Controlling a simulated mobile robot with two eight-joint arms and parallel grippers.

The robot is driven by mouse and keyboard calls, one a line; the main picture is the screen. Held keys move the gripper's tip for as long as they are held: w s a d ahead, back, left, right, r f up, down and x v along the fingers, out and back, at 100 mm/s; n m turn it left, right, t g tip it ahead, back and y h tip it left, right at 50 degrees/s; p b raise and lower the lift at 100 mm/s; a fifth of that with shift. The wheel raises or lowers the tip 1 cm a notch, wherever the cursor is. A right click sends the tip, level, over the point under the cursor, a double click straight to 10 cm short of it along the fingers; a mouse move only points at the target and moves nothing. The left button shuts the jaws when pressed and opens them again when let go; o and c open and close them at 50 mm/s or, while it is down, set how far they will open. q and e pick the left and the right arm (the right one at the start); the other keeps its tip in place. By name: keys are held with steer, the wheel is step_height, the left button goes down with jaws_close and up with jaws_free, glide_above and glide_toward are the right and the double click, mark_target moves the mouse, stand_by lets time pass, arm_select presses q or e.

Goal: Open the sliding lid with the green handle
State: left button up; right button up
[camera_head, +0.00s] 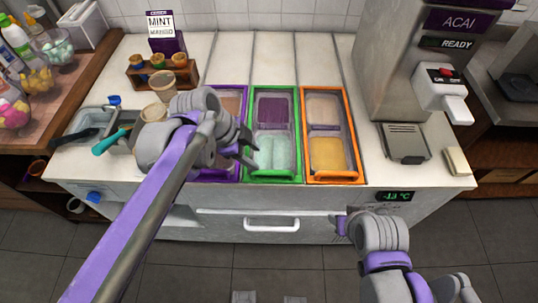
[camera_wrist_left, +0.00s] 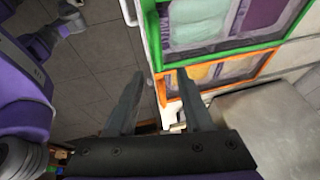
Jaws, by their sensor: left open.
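The green-framed sliding lid (camera_head: 274,181) lies in the middle of the counter top, with purple and pale mint contents showing through its clear panes. Its green frame also shows at the top of the left wrist view (camera_wrist_left: 154,35).
An orange-framed lid (camera_head: 334,181) lies right of the green one; a purple-framed lid (camera_head: 240,175) lies left, partly behind my left arm. A white drawer handle (camera_head: 271,225) is on the counter front. The acai machine (camera_head: 400,70) stands at the right.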

mark_target(271, 172)
arm_select(q)
steer(key=x, duration=0.7)
steer(key=b+x, duration=0.1)
steer(key=x, duration=0.2)
steer(key=shift+s+f, duration=0.2)
steer(key=shift+s, duration=0.1)
jaws_close()
stand_by(1.0)
